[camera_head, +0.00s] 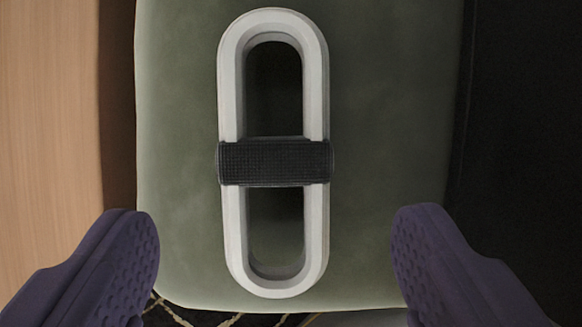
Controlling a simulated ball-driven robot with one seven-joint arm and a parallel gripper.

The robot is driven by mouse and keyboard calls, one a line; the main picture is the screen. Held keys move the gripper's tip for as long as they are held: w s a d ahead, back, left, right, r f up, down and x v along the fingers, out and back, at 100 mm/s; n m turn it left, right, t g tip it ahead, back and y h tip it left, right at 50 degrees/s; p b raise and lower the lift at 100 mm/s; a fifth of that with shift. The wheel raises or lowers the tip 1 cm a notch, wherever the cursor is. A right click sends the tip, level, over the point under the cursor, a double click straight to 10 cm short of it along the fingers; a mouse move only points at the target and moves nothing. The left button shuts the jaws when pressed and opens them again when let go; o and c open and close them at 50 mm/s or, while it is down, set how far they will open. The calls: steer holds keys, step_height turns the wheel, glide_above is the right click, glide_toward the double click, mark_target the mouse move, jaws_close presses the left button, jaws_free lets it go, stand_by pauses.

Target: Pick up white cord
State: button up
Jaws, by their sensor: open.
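The white cord (231,95) is a long white oval loop with a black textured band (275,162) around its middle. It lies on the green sectional cushion (385,110), its long side running up and down the picture. My gripper (275,252) is open, with one purple finger at the lower left and one at the lower right. The cord's lower part lies between the fingers in the picture, with a wide gap on each side. The fingers do not appear to touch it. How far above the cushion they are, I cannot tell.
A light wood surface (45,130) lies to the left of the cushion. A dark area (525,120) lies to the right. A dark patterned surface with pale lines (185,316) shows below the cushion's lower edge. The cushion around the cord is clear.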

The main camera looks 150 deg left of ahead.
mark_target(275, 181)
steer(key=b+x, duration=0.2)
steer(key=x, duration=0.3)
steer(key=shift+f, duration=0.2)
steer(key=shift+r, duration=0.1)
steer(key=shift+c, duration=0.2)
steer(key=c, duration=1)
